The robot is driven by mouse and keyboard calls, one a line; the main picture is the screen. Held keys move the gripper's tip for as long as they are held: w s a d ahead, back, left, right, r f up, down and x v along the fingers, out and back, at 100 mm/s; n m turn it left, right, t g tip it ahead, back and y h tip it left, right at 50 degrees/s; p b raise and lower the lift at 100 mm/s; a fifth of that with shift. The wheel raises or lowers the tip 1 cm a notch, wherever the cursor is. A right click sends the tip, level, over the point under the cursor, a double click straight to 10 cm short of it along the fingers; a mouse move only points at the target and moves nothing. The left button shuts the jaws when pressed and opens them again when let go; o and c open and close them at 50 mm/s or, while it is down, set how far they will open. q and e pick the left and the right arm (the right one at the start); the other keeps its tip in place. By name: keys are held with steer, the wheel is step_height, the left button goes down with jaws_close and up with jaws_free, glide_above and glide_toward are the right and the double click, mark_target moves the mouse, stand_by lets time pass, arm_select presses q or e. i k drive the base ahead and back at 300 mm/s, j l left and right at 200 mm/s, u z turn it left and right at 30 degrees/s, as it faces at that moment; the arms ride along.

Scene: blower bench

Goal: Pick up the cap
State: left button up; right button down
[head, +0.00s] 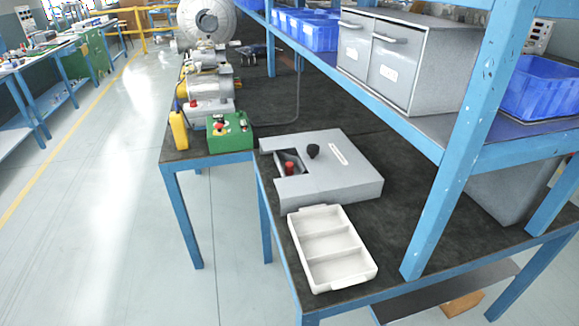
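A grey box-like unit (345,180) sits on the dark bench top. A small red piece (289,168) stands in the open recess at its left side, and a black knob (313,151) stands on its top. I cannot tell for sure which of these small parts is the cap. A white tray (371,276) with three empty compartments lies in front of the grey unit, at the bench's near edge. Neither of my grippers shows in the head view.
A green control box (230,131) and a yellow bottle (179,131) stand at the left, before a motor-like machine (208,90). A blue shelf post (465,150) rises at the right, with a grey drawer cabinet (440,65) and blue bins (545,88) above. Floor at left is clear.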

mark_target(288, 165)
steer(key=j+z, duration=0.3)
steer(key=j, duration=0.95)
steer(key=i+j+z, duration=0.1)
steer(key=j, duration=0.2)
steer(key=i+j, duration=0.15)
steer(key=i+j+z, duration=0.15)
steer(key=j, duration=0.25)
steer(key=i+j+z, duration=0.2)
steer(key=i+j, duration=0.3)
steer(key=j, duration=0.1)
